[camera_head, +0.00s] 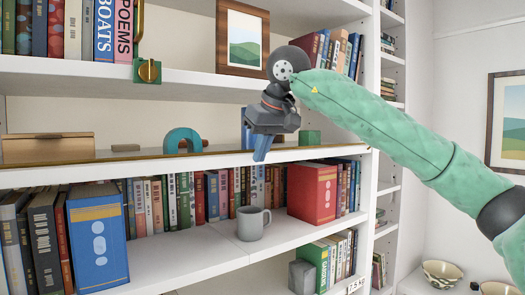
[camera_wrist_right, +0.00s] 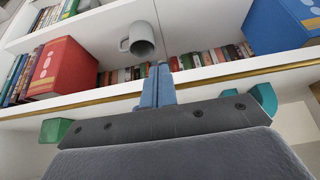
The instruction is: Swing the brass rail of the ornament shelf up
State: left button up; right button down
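The brass rail (camera_head: 100,160) runs low along the front edge of the middle shelf (camera_head: 340,152), the ornament shelf. In the wrist view the rail (camera_wrist_right: 232,78) crosses behind my fingers as a thin gold strip. My right gripper (camera_head: 262,156) is in front of the shelf, right of centre, with its blue fingers pointing down across the rail line. In the wrist view its fingers (camera_wrist_right: 157,85) are together, with only a thin line between them. I cannot tell whether they touch the rail. My left gripper is not in view.
On the ornament shelf stand a wooden box (camera_head: 48,148), a teal arch (camera_head: 182,141) and a green block (camera_head: 309,138). The shelf below holds books, a red box file (camera_head: 312,193) and a grey mug (camera_head: 252,223). A framed picture (camera_head: 243,40) stands on the shelf above.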

jog(key=shift+w+a, duration=0.2)
jog(key=shift+w, duration=0.05)
dwell(0.3)
jog(key=s+d, duration=0.1)
jog(key=s, duration=0.1)
jog(key=s+d+b, duration=0.1)
jog(key=s+d, duration=0.1)
dwell(0.7)
jog(key=shift+a, duration=0.1)
